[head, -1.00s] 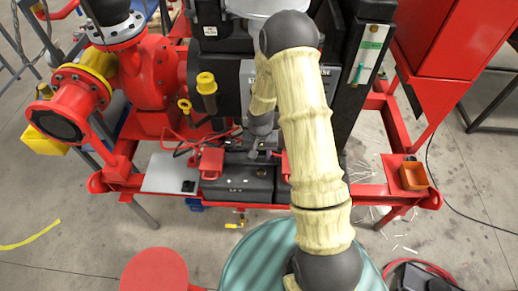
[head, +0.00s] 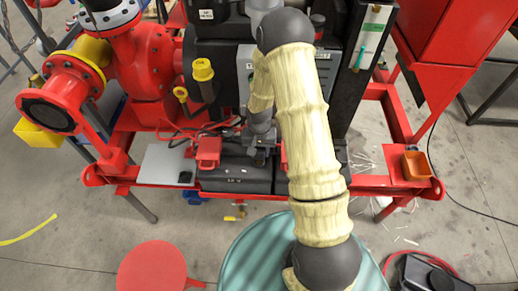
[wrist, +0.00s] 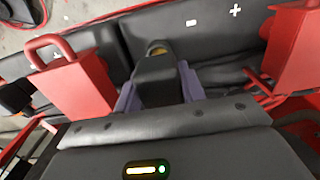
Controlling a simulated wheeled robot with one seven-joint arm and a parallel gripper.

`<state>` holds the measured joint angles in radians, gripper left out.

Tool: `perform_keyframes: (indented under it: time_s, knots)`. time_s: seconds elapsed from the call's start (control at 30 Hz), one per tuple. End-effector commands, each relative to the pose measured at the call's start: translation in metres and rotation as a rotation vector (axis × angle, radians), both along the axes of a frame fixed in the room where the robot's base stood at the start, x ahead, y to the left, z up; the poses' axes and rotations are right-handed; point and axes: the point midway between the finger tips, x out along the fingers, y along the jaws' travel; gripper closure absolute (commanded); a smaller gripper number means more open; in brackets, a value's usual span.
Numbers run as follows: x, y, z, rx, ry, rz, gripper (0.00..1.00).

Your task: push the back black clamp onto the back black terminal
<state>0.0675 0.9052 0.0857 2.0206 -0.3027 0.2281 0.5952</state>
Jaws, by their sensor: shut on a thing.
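The black clamp (wrist: 158,80) is between the two purple-grey fingers of my gripper (wrist: 160,92), which is shut on it. A brassy ring or post (wrist: 158,46) shows at the clamp's far end, close to the battery's minus mark. I cannot tell whether this brass is the clamp's own ring or the terminal, nor whether the clamp is seated. In the head view my gripper (head: 262,148) is low over the black batteries (head: 235,178), between two red blocks. My arm hides part of the batteries there.
A red block with a loop handle (wrist: 78,88) stands left of my gripper, and another red block (wrist: 292,48) stands to the right. Dark cables run behind the left block. A grey plate (head: 160,166) lies left of the batteries. An orange bin (head: 415,165) sits at right.

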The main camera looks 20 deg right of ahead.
Motion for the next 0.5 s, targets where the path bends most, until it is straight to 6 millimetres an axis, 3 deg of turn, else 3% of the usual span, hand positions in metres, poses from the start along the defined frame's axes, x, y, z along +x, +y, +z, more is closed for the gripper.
perform_keyframes:
  time_s: [0.07, 0.5]
  knots:
    - [0.0001, 0.0, -0.01, 0.0, 0.0, 0.0, 0.91]
    - [-0.0004, -0.0001, -0.0046, 0.0, -0.001, 0.001, 0.91]
